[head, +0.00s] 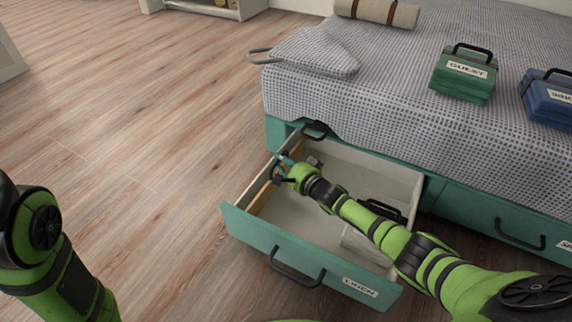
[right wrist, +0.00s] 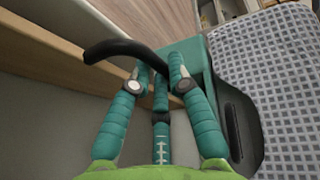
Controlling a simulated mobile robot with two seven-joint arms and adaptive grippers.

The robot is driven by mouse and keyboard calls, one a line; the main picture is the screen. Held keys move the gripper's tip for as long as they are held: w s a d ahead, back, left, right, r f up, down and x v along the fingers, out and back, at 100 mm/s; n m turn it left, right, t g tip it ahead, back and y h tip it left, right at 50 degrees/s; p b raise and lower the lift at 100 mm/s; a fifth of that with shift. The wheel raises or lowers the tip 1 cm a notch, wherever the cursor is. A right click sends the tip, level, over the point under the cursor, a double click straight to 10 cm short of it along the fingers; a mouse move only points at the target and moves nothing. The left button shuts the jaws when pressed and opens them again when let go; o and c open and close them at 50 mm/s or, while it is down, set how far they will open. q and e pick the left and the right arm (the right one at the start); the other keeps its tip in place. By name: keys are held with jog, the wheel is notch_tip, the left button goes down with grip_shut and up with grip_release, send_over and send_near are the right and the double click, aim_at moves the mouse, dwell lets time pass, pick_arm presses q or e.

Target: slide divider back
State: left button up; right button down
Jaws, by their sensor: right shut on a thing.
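The teal drawer (head: 255,230) under the bed is pulled out, with a pale inside. My right gripper (head: 283,163) reaches into its far left corner, beside a tan wooden board (head: 262,197) along the left side. In the right wrist view, the teal fingers (right wrist: 160,85) are shut on a curved black handle (right wrist: 115,47), close to the wooden board (right wrist: 50,55). What the handle is fixed to is hidden, so I cannot tell the divider for certain. My left arm shows at the left edge, but its gripper is out of view.
A grey box with a black handle (head: 383,209) sits in the drawer's right part, partly behind my right arm. The bed (head: 400,90) carries a green case (head: 465,75) and a blue case (head: 548,97). Floor at left is clear.

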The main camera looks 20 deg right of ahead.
jog(key=c, duration=1.4)
grip_release()
jog(key=v, duration=1.2)
jog(key=shift+a+r, duration=0.1)
